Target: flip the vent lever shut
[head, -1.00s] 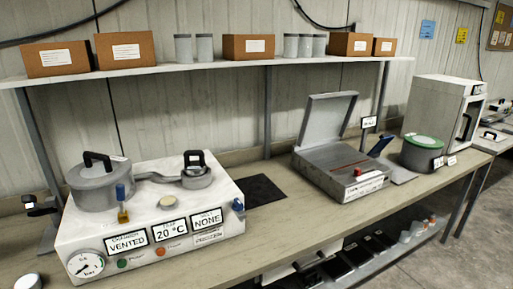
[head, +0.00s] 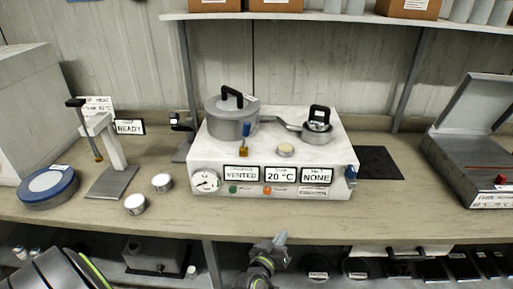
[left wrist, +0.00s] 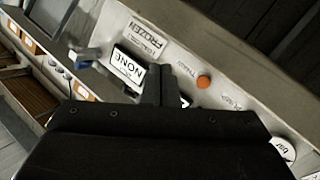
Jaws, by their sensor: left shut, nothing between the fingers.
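The vent lever (head: 244,142) is a blue-tipped handle on a brass base, standing about upright on the white machine (head: 345,135), in front of the lidded grey pot (head: 230,118). The display (head: 241,174) below it reads VENTED. My left gripper (head: 280,238) is shut and empty, in front of the machine and below its front panel, apart from the lever. In the left wrist view, its closed fingers (left wrist: 160,86) show against the panel with the NONE display (left wrist: 128,68) and an orange button (left wrist: 203,82). The lever is not seen there. My right gripper is not in view.
A blue side knob (head: 351,173) sits at the machine's right end. A gauge (head: 205,181) is at its front left. A black mat (head: 378,162) lies right.

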